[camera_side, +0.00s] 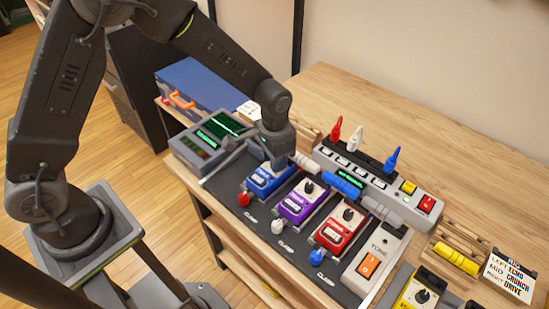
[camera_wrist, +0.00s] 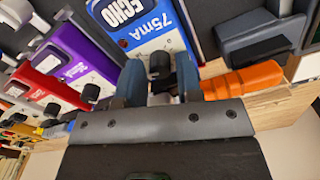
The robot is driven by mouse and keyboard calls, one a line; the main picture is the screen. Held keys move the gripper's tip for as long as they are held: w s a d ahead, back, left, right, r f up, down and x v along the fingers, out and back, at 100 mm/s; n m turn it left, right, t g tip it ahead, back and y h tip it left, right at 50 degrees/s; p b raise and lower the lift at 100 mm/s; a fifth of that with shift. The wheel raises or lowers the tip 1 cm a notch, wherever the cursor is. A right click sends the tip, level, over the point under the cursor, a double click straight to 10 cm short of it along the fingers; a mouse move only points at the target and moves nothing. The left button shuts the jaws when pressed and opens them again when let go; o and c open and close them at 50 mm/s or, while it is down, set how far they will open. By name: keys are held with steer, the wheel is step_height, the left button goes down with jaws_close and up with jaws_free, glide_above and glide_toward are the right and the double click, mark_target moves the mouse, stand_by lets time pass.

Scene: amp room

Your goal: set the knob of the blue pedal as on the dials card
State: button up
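The blue pedal (camera_side: 268,179) stands leftmost in the row on the dark board; its ECHO and 75mA labels show in the wrist view (camera_wrist: 150,22). My gripper (camera_side: 277,160) is low over the back of this pedal. In the wrist view, its two fingers (camera_wrist: 161,82) stand apart on either side of the pedal's dark knob (camera_wrist: 160,64). A narrow gap seems to show beside the knob; contact is not clear. The knob's pointer is not readable. A small white card (camera_side: 249,109) stands by the blue case; its marks are too small to read, and I cannot tell if it is the dials card.
The purple pedal (camera_side: 300,201) and red pedal (camera_side: 341,229) stand to the right. A grey power strip (camera_side: 375,185) with plugs lies behind. A grey unit with green screens (camera_side: 208,140) is at left. A lettered rig card (camera_side: 511,276) stands at far right.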

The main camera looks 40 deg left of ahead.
steer(key=shift+f, duration=0.2)
jaws_close()
steer(key=shift+n, duration=0.3)
steer(key=n, duration=0.3)
steer(key=shift+n, duration=1.9)
steer(key=shift+r, duration=0.1)
